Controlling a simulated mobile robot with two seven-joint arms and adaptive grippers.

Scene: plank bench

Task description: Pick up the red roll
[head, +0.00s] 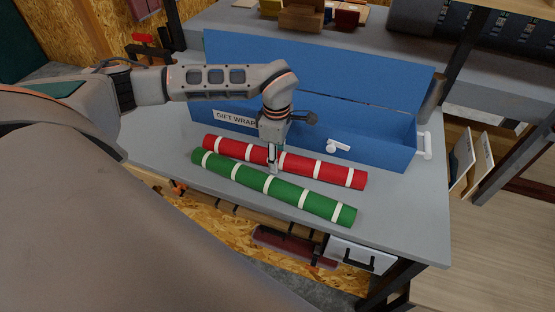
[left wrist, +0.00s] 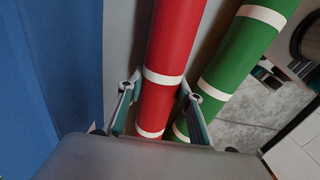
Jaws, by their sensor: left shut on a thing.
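The red roll (head: 322,169) with white bands lies on the grey bench in front of the blue box. My left gripper (head: 272,158) points down over it near its middle and is shut on it. In the left wrist view the red roll (left wrist: 172,55) runs between the two fingers (left wrist: 157,108), one on each side. The part of the roll behind the gripper is hidden in the head view. I cannot tell whether the roll is lifted off the bench. My right gripper is not in view.
A green roll (head: 285,190) with white bands lies close in front of the red one; it also shows in the left wrist view (left wrist: 238,55). An open blue box (head: 390,150) labelled "GIFT WRAP" stands behind. The bench (head: 410,215) is clear at the right front.

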